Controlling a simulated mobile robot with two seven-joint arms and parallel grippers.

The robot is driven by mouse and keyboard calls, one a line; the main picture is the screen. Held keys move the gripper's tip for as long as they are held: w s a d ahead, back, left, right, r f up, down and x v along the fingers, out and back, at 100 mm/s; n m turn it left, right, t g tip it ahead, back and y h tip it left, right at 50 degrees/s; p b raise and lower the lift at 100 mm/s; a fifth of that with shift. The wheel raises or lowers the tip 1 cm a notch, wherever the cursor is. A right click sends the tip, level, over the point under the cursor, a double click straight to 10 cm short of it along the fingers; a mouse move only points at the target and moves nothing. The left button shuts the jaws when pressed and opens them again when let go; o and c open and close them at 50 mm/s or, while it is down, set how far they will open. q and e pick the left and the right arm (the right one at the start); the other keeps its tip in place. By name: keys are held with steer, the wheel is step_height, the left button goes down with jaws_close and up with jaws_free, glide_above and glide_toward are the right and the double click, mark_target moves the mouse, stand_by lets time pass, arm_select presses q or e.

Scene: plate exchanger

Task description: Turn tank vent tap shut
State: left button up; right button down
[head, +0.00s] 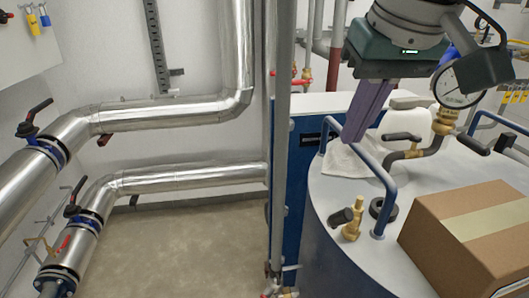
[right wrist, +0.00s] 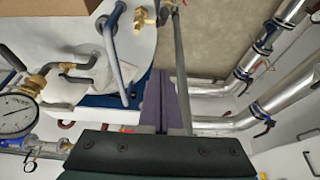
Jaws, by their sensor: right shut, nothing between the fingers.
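The tank (head: 330,195) has a pale top and a dark blue side. A small brass valve (head: 352,228) with a black knob (head: 341,216) stands upright on its top near the front; its brass also shows in the right wrist view (right wrist: 146,17). Farther back, a bent pipe carries a brass tap (head: 414,154) with a black lever (head: 401,136). I cannot tell which of these is the vent tap. My right gripper (head: 352,138) has purple fingers, shut and empty, above the tank's back left edge, apart from both taps. My left gripper is out of view.
A cardboard box (head: 470,235) sits on the tank at right. Blue rails (head: 388,200) rise from the tank top, and a white cloth (head: 345,160) lies near the back. A pressure gauge (head: 458,84) stands behind. A vertical grey post (head: 281,130) stands left of the tank.

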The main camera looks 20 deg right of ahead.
steer(key=p, duration=0.2)
glide_above(338, 219)
steer(key=w+d, duration=0.2)
steer(key=w, duration=0.2)
step_height(338, 219, down, 8)
steer(key=shift+s+a+f+p, duration=0.25)
steer(key=shift+s+f+p, duration=0.35)
steer(key=shift+s+p, duration=0.3)
steer(key=shift+s+a+f, duration=0.15)
steer(key=shift+s+f, duration=0.4)
